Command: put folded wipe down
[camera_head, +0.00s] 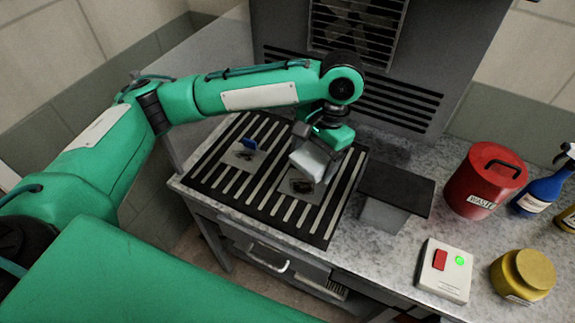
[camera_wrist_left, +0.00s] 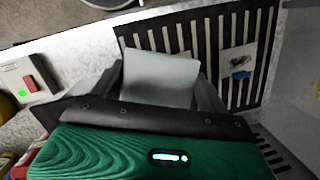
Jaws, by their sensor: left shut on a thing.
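My left gripper (camera_head: 318,142) is shut on a folded white-grey wipe (camera_head: 308,160). The wipe also shows in the left wrist view (camera_wrist_left: 160,80), held between the fingers. In the head view it is over or on the right-hand patch (camera_head: 302,187), a pale square with a dark stain on the slatted grate. I cannot tell whether the wipe touches the patch. My right gripper is not in view.
A second stained patch (camera_head: 243,156) with a blue object (camera_head: 250,142) lies left on the slatted grate (camera_head: 330,215). Right of the grate are a dark-topped box (camera_head: 397,187), a red waste can (camera_head: 484,182), a switch box (camera_head: 445,270), a yellow jar (camera_head: 523,275) and a blue spray bottle (camera_head: 541,190).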

